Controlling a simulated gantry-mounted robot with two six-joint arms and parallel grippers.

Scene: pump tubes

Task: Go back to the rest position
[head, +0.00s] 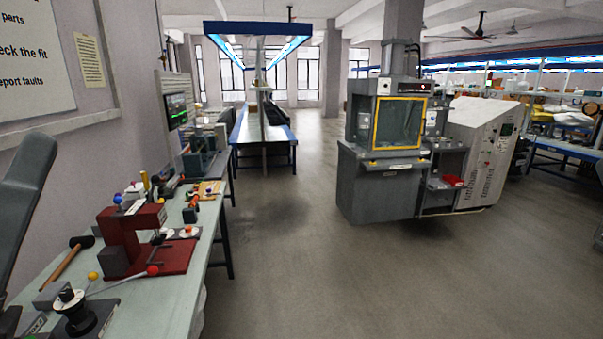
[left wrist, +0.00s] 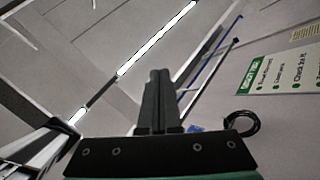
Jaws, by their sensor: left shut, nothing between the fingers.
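My left gripper (left wrist: 158,74) points up in the left wrist view, its two dark fingers together with nothing between them. The ceiling with its strip lights fills the background behind the fingers. In the head view a dark grey part of my left arm (head: 28,185) rises at the left edge; I cannot make out the fingertips there. My right gripper is in neither view.
A workbench (head: 150,300) runs along the left wall. It holds a red press fixture (head: 130,240), a mallet (head: 68,262) and a yellow-and-red-knobbed lever device (head: 75,308). A grey machine (head: 385,180) stands right of centre. The floor (head: 300,270) between is clear.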

